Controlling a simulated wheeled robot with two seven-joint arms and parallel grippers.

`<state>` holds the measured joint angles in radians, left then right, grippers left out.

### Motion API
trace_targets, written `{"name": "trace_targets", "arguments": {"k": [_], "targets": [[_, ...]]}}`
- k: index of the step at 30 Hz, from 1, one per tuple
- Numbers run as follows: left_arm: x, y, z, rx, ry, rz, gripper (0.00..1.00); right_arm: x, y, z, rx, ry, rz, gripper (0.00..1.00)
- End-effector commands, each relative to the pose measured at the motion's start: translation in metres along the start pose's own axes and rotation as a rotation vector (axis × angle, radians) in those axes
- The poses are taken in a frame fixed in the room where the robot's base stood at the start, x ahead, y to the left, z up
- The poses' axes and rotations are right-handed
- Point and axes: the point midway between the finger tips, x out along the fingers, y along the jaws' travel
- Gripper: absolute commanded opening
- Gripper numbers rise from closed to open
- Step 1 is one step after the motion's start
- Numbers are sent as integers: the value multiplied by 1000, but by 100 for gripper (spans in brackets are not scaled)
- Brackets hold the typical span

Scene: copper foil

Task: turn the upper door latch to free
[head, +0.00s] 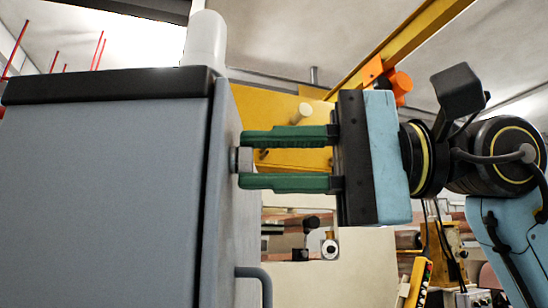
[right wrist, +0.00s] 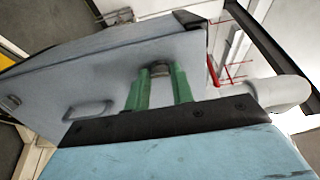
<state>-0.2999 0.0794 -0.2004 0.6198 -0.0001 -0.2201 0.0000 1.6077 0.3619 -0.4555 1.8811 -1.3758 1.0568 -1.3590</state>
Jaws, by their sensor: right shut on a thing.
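The upper door latch (head: 240,160) is a small grey metal piece on the door face (head: 222,215) of a grey cabinet, near its top. My right gripper (head: 244,160) reaches in from the right and is shut on this latch, one green finger above it and one below. In the right wrist view, the green fingertips (right wrist: 161,70) meet the door face near the cabinet's dark top edge; the latch between them is mostly hidden. Its exact turn angle cannot be told. My left gripper is in neither view.
A bar handle (head: 262,280) sticks out lower on the door, and it also shows in the right wrist view (right wrist: 88,110). A second round latch (right wrist: 11,102) is at the door's far end. A white cylinder (head: 205,40) stands on the cabinet top. A yellow beam (head: 410,40) runs behind my arm.

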Motion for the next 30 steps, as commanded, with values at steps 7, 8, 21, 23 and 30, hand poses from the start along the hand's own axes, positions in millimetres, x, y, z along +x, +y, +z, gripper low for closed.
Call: {"name": "trace_targets", "arguments": {"k": [7,8,21,23,30], "targets": [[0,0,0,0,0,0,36,0,0,0,-8,0,-1,1],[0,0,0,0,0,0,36,0,0,0,-8,0,-1,1],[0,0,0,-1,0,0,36,0,0,0,-6,1,0,45],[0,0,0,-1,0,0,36,0,0,0,-6,1,0,45],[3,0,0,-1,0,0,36,-13,0,-1,-4,4,-2,45]]}}
